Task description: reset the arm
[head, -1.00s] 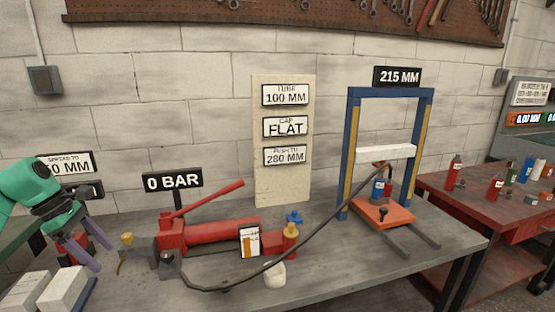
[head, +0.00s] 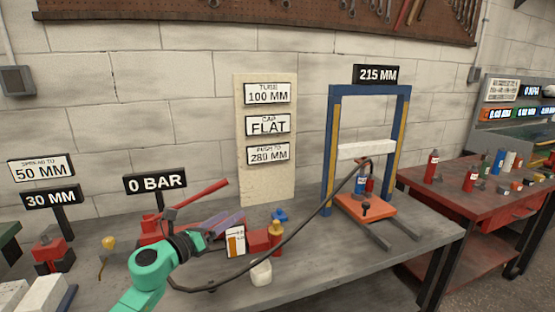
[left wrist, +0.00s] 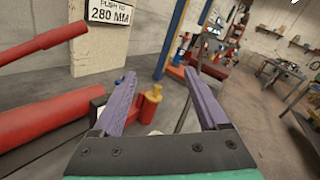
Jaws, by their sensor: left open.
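My left arm reaches in from the lower left in the head view, with green links and a dark wrist. My left gripper (head: 222,226) is over the red hand pump (head: 258,240) on the bench. In the left wrist view its two purple fingers (left wrist: 165,95) stand wide apart with nothing held between them. The pump's red cylinder (left wrist: 35,120) lies to the left of the fingers there, and a yellow-topped red fitting (left wrist: 150,103) shows beyond the gap. My right gripper is in neither view.
The blue press frame (head: 330,150) with an orange plate (head: 365,207) stands right of the pump. A black hose (head: 310,215) runs between them. A sign board (head: 266,185) stands behind. A red side table (head: 420,183) holds several small bottles.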

